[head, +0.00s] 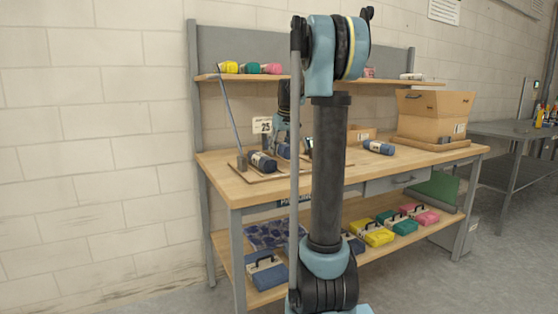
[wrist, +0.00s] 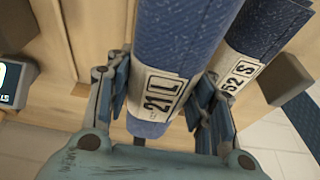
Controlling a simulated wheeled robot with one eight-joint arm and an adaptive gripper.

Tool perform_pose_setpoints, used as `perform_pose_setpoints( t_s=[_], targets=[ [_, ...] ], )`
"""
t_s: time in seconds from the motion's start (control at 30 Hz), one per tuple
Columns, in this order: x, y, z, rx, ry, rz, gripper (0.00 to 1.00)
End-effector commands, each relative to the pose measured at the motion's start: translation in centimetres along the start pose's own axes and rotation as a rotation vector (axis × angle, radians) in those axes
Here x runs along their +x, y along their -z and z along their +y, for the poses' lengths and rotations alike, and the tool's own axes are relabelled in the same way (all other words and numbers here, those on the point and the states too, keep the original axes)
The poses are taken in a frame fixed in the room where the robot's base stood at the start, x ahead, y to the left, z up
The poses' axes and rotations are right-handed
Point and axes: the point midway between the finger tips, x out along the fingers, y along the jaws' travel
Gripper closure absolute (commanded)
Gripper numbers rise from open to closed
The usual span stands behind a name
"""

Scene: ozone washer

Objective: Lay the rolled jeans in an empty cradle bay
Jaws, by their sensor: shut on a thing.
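My gripper (wrist: 163,88) is shut on a dark blue jeans roll (wrist: 178,35) with a white tag reading "21 L", one finger on each side. A second blue roll (wrist: 265,30), tagged "52 S", lies close beside it on the right. Pale wooden cradle strips (wrist: 88,50) show around the rolls; I cannot tell whether the held roll touches the cradle. In the head view, a blue roll (head: 263,162) lies at the left of the bench, and another (head: 378,147) lies at the right. My forearm hides much of the cradle area between them.
The wooden bench (head: 225,162) carries a cardboard box (head: 433,113) at the right and a "25" sign (head: 262,125) at the back.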

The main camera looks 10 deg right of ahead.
Motion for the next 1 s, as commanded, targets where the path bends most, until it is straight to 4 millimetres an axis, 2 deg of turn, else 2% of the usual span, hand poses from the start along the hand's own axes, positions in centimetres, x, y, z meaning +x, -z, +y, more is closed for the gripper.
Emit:
perform_pose_setpoints(
  t_s=[0.17, 0.4, 0.77, 0.8, 1.0],
  targets=[
    [1.1, -0.3, 0.2, 0.002, -0.001, 0.000, 0.86],
    [3.9, -1.3, 0.3, 0.003, -0.001, 0.000, 0.86],
    [4.3, -1.4, 0.3, 0.004, -0.001, 0.000, 0.86],
    [4.3, -1.4, 0.3, 0.004, -0.001, 0.000, 0.43],
    [4.2, -1.4, 0.3, 0.004, -0.001, 0.000, 0.43]
  ],
)
